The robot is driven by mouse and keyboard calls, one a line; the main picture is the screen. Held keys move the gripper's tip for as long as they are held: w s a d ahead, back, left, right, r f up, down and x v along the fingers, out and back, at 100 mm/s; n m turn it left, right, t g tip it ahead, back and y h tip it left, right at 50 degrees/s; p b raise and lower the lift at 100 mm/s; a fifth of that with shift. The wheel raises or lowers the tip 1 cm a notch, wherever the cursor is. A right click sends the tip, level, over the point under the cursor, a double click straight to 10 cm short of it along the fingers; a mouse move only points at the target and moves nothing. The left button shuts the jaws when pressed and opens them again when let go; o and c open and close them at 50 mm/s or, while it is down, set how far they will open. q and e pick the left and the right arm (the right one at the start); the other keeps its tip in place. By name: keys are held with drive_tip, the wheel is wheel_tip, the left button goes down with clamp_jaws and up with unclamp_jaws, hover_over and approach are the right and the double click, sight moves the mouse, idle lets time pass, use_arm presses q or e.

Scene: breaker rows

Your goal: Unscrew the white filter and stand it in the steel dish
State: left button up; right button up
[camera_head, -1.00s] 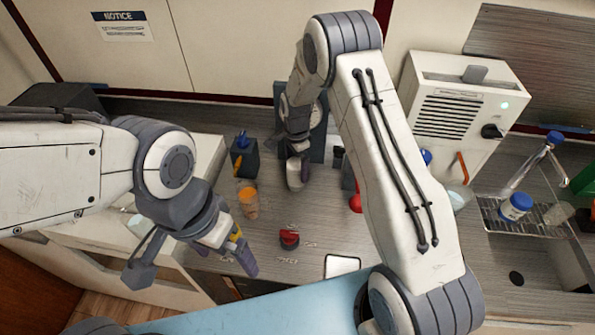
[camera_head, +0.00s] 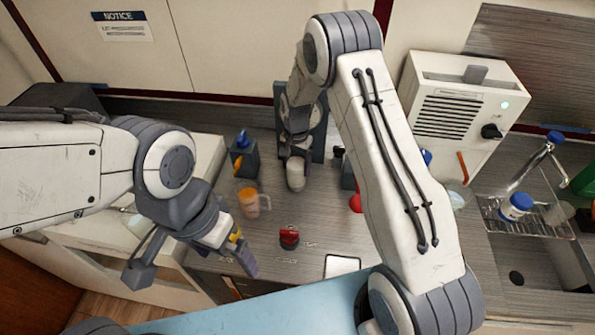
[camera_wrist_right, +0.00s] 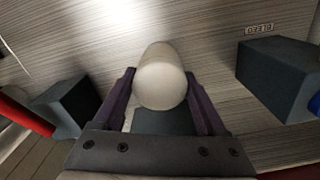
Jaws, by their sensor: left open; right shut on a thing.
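The white filter (camera_head: 296,178) is a rounded white cylinder near the back of the counter, in front of a dark upright panel (camera_head: 317,140). My right gripper (camera_head: 297,160) is shut on it. In the right wrist view the filter (camera_wrist_right: 162,78) sits between the two purple fingers (camera_wrist_right: 162,95), its round end towards the camera. I cannot tell whether it is still attached. My left gripper (camera_head: 243,252) is open and empty over the front of the counter. A pale, square, rounded piece with a dark rim (camera_head: 342,265) lies at the front; it may be the steel dish.
An orange cup (camera_head: 249,202) and a dark block with a blue top (camera_head: 244,158) stand to the left. A red knob (camera_head: 289,238) sits in front. A white machine (camera_head: 460,115) and a sink rack with a blue-capped jar (camera_head: 515,207) are to the right.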

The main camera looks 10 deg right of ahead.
drive_tip(key=n, duration=1)
drive_tip(key=shift+n, duration=0.3)
drive_tip(key=o, duration=1.2)
drive_tip(key=shift+o, duration=0.2)
drive_tip(key=m, duration=0.8)
drive_tip(key=shift+m, duration=0.4)
drive_tip(key=m, duration=0.9)
drive_tip(key=shift+m, duration=0.3)
